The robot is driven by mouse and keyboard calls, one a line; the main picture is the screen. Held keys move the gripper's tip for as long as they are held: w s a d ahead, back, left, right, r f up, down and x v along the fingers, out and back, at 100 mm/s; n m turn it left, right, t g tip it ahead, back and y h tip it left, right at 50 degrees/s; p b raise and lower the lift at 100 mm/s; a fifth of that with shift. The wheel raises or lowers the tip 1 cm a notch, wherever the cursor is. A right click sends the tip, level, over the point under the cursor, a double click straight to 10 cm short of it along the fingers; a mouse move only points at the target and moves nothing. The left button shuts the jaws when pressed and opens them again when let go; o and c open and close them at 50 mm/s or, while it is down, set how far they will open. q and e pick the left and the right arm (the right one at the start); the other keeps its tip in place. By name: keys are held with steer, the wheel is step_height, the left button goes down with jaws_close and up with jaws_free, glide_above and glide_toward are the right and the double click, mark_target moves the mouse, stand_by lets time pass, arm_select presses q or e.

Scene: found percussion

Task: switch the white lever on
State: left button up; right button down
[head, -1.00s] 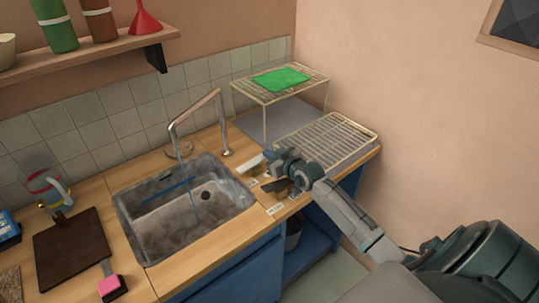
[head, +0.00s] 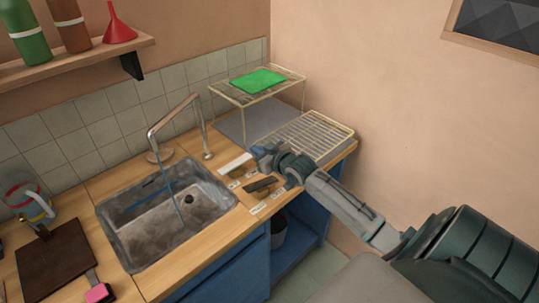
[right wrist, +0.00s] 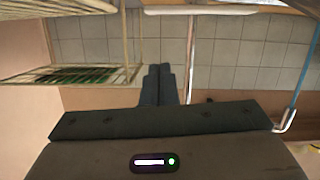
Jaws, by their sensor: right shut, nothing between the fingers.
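The white lever (head: 234,165) is a flat bar on the wooden counter, between the sink and the wire racks. It lies slanted, its right end the higher in the picture; I cannot tell whether it is on or off. A white bar at the top of the right wrist view (right wrist: 200,10) looks like the same lever. My right gripper (head: 260,152) is just right of the lever's right end, its fingers shut and empty. The shut fingers also show in the right wrist view (right wrist: 158,85). I cannot tell whether they touch the lever. My left gripper is out of view.
A dark lever (head: 260,185) lies nearer the counter's front, close to my right wrist. Small labels (head: 258,209) are beside the levers. The sink (head: 165,215) with its running tap (head: 203,135) is left. A wire rack (head: 318,137) stands behind and right of my gripper.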

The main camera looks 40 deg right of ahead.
steer(key=v, duration=0.4)
steer(key=shift+s+d, duration=0.15)
steer(key=shift+s, duration=0.25)
steer(key=shift+s+r, duration=0.2)
steer(key=shift+s, duration=0.25)
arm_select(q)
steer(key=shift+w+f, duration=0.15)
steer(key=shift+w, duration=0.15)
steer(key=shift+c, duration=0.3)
